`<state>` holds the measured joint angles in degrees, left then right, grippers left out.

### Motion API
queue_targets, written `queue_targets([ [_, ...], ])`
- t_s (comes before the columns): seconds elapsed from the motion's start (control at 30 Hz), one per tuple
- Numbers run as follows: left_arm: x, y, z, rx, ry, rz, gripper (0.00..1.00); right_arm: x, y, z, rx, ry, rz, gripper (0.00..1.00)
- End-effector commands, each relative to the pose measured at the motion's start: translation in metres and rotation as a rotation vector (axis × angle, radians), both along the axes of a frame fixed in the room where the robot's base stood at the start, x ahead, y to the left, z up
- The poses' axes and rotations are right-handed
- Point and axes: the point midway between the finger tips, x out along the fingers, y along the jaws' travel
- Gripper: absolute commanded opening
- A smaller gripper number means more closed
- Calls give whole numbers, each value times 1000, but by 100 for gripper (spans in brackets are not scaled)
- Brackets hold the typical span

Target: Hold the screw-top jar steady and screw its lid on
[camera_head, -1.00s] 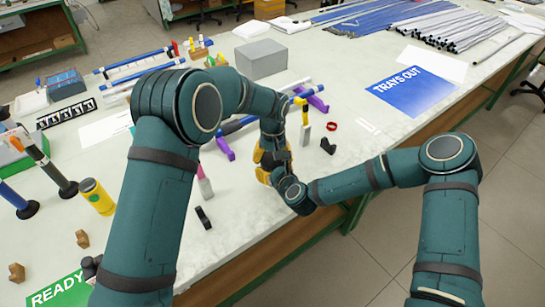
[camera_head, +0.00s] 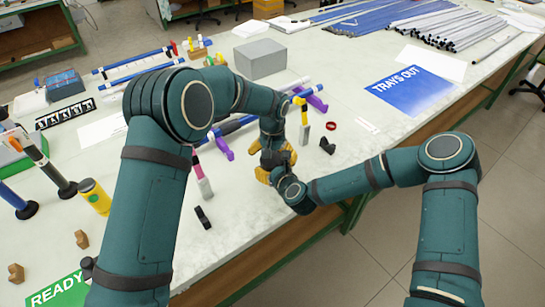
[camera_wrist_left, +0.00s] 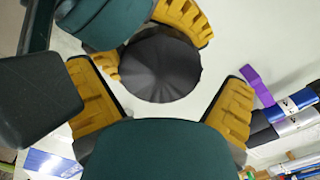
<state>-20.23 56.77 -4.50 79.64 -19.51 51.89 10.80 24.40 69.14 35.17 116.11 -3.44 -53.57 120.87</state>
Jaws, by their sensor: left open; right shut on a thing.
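The jar's lid is a round black disc with a ribbed edge (camera_wrist_left: 160,66), seen from above in the left wrist view. My left gripper (camera_wrist_left: 163,88) is open, with one yellow finger on each side of the lid and visible gaps between. In the head view my left gripper (camera_head: 278,146) hangs just above my right gripper (camera_head: 268,172), their yellow fingers close together. My right gripper's fingers also show beyond the lid in the left wrist view (camera_wrist_left: 185,20). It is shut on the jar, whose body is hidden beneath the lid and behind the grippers.
Purple supports (camera_head: 222,146) with a blue rod stand behind the grippers. A small black piece (camera_head: 203,217), a black clip (camera_head: 327,146) and a red ring (camera_head: 331,125) lie nearby. A yellow canister (camera_head: 95,197) stands at left. The front table edge runs close below my right gripper.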

Motion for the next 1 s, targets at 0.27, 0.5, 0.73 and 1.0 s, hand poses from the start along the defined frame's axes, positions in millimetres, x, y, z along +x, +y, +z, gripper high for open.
queue_targets([
  [0.27,1,0,33,-2,-2,1,100,0,0,0,0,0,1,0],
  [0.5,0,0,42,-1,0,0,100,0,1,0,0,0,1,0],
  [0.73,0,0,42,-1,0,15,100,0,0,0,0,0,1,0],
  [1.0,-2,-1,46,-1,9,280,100,0,0,0,0,0,1,0],
])
